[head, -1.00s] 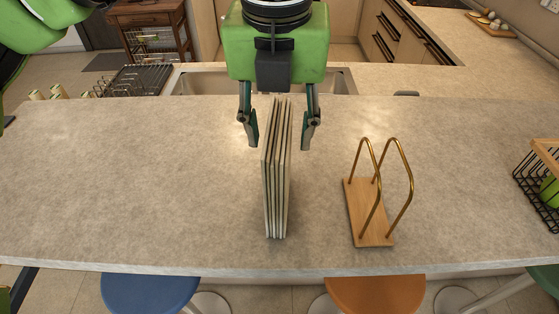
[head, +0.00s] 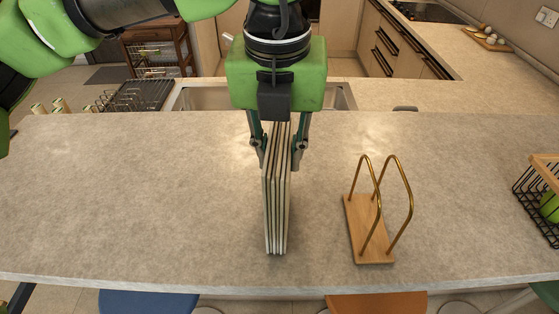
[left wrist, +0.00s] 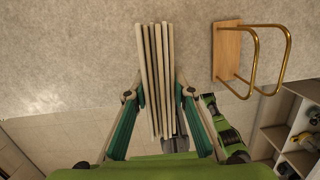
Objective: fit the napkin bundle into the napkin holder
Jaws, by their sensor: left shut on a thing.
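The napkin bundle (head: 276,205) is a set of several thin, pale upright sheets standing on edge on the counter in the head view. My left gripper (head: 278,164) comes down from above and is shut on the far part of the bundle, one finger on each side. In the left wrist view the bundle (left wrist: 157,75) lies between the fingers of the left gripper (left wrist: 157,94). The napkin holder (head: 370,228) stands to the right of the bundle, with a wooden base and two brass hoops. It also shows in the left wrist view (left wrist: 227,52). My right gripper cannot be made out.
The stone counter (head: 130,210) is clear around the bundle and holder. A black wire basket (head: 538,200) with green contents stands at the far right. A sink (head: 200,97) and dish rack (head: 137,95) lie behind. Stools stand along the front edge.

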